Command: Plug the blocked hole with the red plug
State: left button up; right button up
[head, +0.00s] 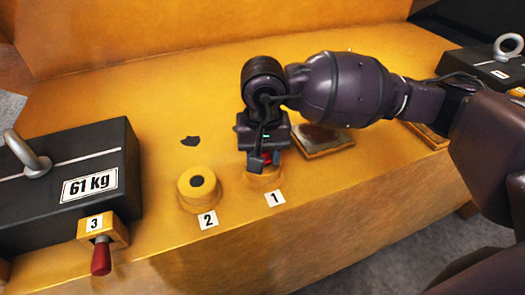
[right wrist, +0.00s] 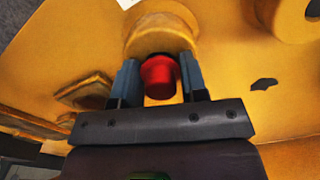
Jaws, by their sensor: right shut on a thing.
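My right gripper (head: 263,158) is over the round yellow boss labelled 1 (head: 264,182). It is shut on a red plug (right wrist: 159,77), which shows between the two fingers in the right wrist view and only partly in the head view. The plug's far end meets or overlaps boss 1 (right wrist: 160,40) in the right wrist view; I cannot tell whether it sits inside a hole. The boss labelled 2 (head: 199,193) has a dark round opening on top. Another red plug (head: 101,258) sticks out of the yellow block labelled 3 (head: 117,233). My left gripper is not in view.
A black 61 kg weight (head: 100,150) with a metal ring stands at left, and another black weight (head: 495,72) at far right. A square plate (head: 322,140) lies right of boss 1. A dark patch (head: 190,141) marks the yellow surface behind boss 2.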

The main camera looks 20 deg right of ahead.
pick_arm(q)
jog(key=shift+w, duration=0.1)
pick_arm(e)
jog(key=shift+r, duration=0.1)
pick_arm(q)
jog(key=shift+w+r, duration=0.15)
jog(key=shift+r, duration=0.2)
pick_arm(e)
jog(key=shift+r, duration=0.75)
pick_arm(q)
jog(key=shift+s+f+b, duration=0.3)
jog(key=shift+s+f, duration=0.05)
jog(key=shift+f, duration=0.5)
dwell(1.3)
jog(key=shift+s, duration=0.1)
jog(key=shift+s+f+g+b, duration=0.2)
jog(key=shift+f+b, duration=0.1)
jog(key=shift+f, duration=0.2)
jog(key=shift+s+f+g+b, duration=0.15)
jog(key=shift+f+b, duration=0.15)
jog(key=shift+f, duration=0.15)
pick_arm(e)
jog(key=shift+f, duration=1)
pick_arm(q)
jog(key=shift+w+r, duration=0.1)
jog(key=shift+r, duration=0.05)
pick_arm(e)
jog(key=shift+r, duration=0.2)
